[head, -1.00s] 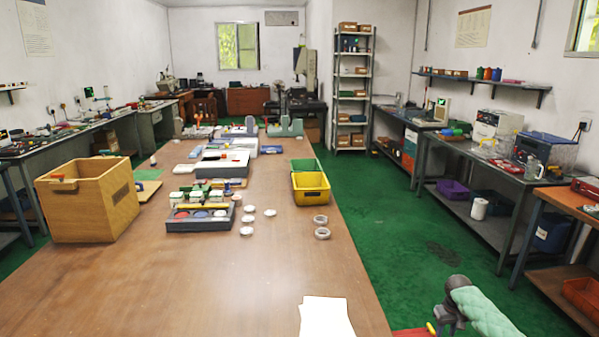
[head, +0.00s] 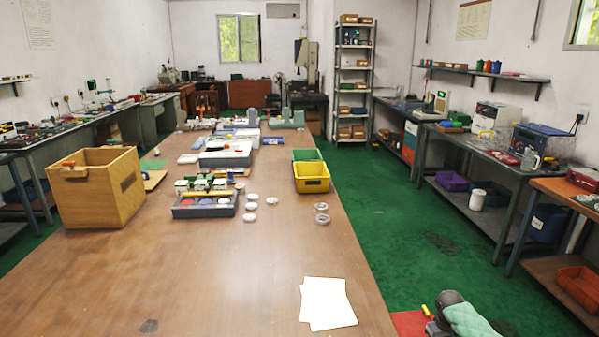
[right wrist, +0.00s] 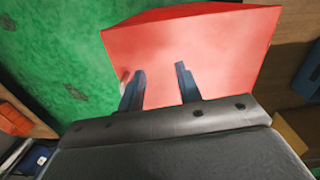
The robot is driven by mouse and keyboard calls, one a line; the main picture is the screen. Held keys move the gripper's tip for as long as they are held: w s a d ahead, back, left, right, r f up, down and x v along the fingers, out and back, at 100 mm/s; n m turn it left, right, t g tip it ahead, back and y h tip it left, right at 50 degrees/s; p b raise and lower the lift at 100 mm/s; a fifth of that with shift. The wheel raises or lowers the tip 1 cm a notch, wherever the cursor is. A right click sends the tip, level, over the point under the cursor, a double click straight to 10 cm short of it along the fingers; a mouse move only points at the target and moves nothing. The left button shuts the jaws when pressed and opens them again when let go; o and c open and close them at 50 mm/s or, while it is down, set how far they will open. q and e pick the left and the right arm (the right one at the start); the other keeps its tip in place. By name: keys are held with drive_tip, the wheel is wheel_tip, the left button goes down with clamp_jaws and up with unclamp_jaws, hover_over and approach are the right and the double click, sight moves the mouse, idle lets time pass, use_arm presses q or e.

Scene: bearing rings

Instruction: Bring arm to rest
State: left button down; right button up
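My right arm (head: 470,322), with a pale green cover, shows at the bottom right corner of the head view, beyond the table's right edge. In the right wrist view my right gripper (right wrist: 160,82) has its two dark fingers apart with nothing between them. A red box-like thing (right wrist: 215,45) lies behind the fingertips; I cannot tell whether they touch it. My left gripper and arm are not in view. Two metal bearing rings (head: 322,219) lie on the right side of the table, and several pale round pieces (head: 250,206) lie left of them.
The long brown table (head: 230,280) has clear room in front. It bears a wooden box (head: 125,195), a dark tray (head: 205,211), a yellow bin (head: 312,186) and white sheets (head: 328,300). A red surface (head: 409,323) is beside my right arm. Green floor (head: 400,230) lies to the right.

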drive_tip(key=s+a+f+n, duration=0.1)
drive_tip(key=s+a, duration=0.2)
drive_tip(key=s, duration=0.6)
drive_tip(key=s+a+f+n+h, duration=0.1)
drive_tip(key=s+a, duration=0.3)
drive_tip(key=s, duration=0.4)
drive_tip(key=s+a+f+n, duration=0.1)
drive_tip(key=s+a, duration=0.2)
drive_tip(key=s, duration=0.6)
drive_tip(key=s+a+r+t, duration=0.15)
drive_tip(key=s+r, duration=0.25)
drive_tip(key=s, duration=0.4)
drive_tip(key=s+a+r+n+h, duration=0.1)
drive_tip(key=s+a+r, duration=0.1)
drive_tip(key=s+r, duration=0.35)
drive_tip(key=s+a+r+t, duration=0.1)
drive_tip(key=s+a+r, duration=0.15)
drive_tip(key=s, duration=0.65)
drive_tip(key=a+m+y, duration=0.3)
drive_tip(key=a+y, duration=0.1)
drive_tip(key=a, duration=1.3)
drive_tip(key=shift+r+m, duration=0.3)
drive_tip(key=shift+r, duration=0.05)
